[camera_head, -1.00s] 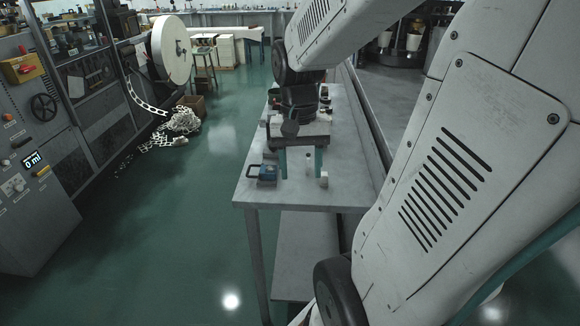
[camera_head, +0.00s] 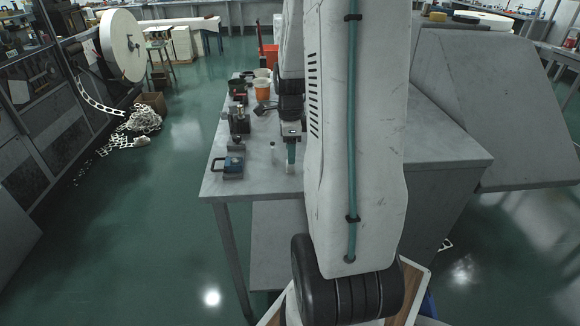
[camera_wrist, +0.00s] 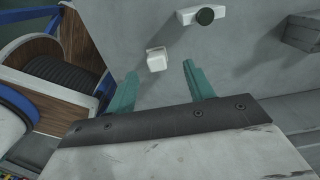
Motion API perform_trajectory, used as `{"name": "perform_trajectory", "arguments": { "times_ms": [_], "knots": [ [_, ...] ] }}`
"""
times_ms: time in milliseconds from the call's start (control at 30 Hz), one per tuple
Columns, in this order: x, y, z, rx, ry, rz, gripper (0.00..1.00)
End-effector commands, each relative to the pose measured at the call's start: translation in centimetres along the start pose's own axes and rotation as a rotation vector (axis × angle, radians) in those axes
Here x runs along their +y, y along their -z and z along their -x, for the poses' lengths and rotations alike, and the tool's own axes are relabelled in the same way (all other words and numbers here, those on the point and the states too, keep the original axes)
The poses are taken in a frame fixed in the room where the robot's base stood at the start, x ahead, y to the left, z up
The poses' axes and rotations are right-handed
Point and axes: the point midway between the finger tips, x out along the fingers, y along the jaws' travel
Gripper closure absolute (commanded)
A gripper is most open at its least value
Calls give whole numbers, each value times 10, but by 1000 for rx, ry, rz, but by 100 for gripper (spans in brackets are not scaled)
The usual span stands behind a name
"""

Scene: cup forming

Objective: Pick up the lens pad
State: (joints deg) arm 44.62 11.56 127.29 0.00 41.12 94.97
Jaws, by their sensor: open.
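A small white block, which I take to be the lens pad (camera_wrist: 156,60), stands on the grey workbench (camera_head: 222,190). In the wrist view it sits just beyond and between the tips of my gripper's (camera_wrist: 160,69) teal fingers. The fingers are spread apart with nothing held between them. In the head view my gripper (camera_head: 291,160) points down at the bench, and the white block (camera_head: 290,169) shows low by the fingertips. I cannot tell the height left between them.
A blue device with a handle (camera_head: 233,167) lies left of the gripper near the bench edge. A dark instrument (camera_head: 240,121) and an orange cup (camera_head: 262,90) stand further back. The bench's front left corner is bare. A grey block (camera_wrist: 303,32) shows in the wrist view.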

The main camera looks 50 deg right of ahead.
Motion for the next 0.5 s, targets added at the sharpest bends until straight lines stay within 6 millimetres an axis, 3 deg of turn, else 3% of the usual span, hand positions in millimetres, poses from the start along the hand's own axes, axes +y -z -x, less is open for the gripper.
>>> {"name": "perform_trajectory", "arguments": {
  "times_ms": [300,500],
  "knots": [
    [4,-1,-44,0,-3,2,47],
    [4,-1,-48,0,0,2,47]
  ]
}}
